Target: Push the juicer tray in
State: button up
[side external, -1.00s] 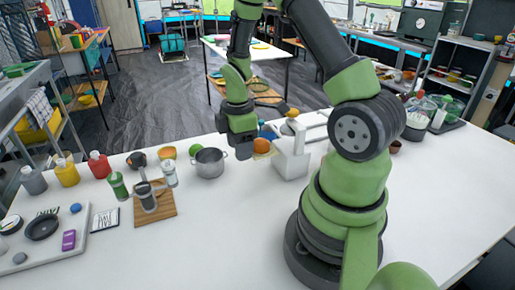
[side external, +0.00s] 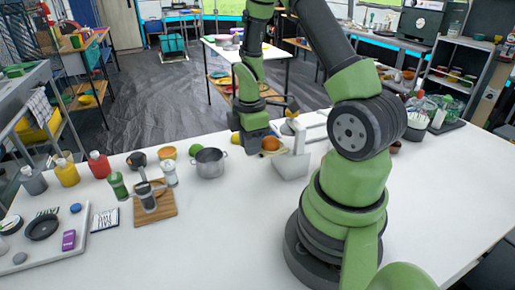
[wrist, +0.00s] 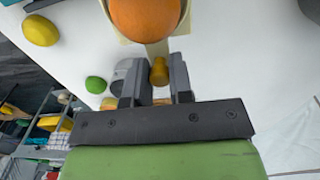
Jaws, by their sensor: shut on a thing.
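The white juicer (side external: 292,163) stands on the white table to the right of my gripper (side external: 257,146) in the side view. An orange (side external: 271,144) rests on the pale yellow juicer tray at the juicer's left side. In the wrist view the orange (wrist: 145,16) sits at the top, with the tray (wrist: 157,46) narrowing below it to a yellow-orange knob (wrist: 159,72). My gripper (wrist: 155,82) has its two fingers on either side of this knob and is shut on it. The tray is mostly hidden by the orange and gripper in the side view.
A lemon (wrist: 41,30) and a lime (wrist: 96,85) lie left of the tray in the wrist view. A steel pot (side external: 209,163) stands left of my gripper, with a wooden board (side external: 166,204) further left. The table front is clear.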

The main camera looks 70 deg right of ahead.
aim_at(270, 140)
jog(key=shift+s+d, duration=1.8)
jog(key=shift+d, duration=0.05)
jog(key=o, duration=0.8)
jog(key=shift+r, duration=3.5)
